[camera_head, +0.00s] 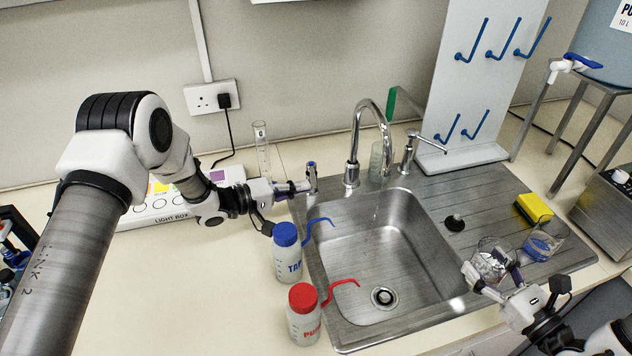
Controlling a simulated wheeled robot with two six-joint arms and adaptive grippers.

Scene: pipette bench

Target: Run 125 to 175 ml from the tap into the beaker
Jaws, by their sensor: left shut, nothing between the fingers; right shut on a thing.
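The chrome swan-neck tap (369,112) stands behind the sink basin (345,245), its spout over the basin. I cannot tell whether water runs from it. My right gripper (492,279) is shut on a clear glass beaker (493,258) near the right edge of the basin, away from the spout. The beaker's level marks are too small to read.
A second glass vessel (546,240) stands on the draining board by a yellow sponge (534,207). A blue-capped bottle (287,258) and a red-capped bottle (304,318) stand left of the sink.

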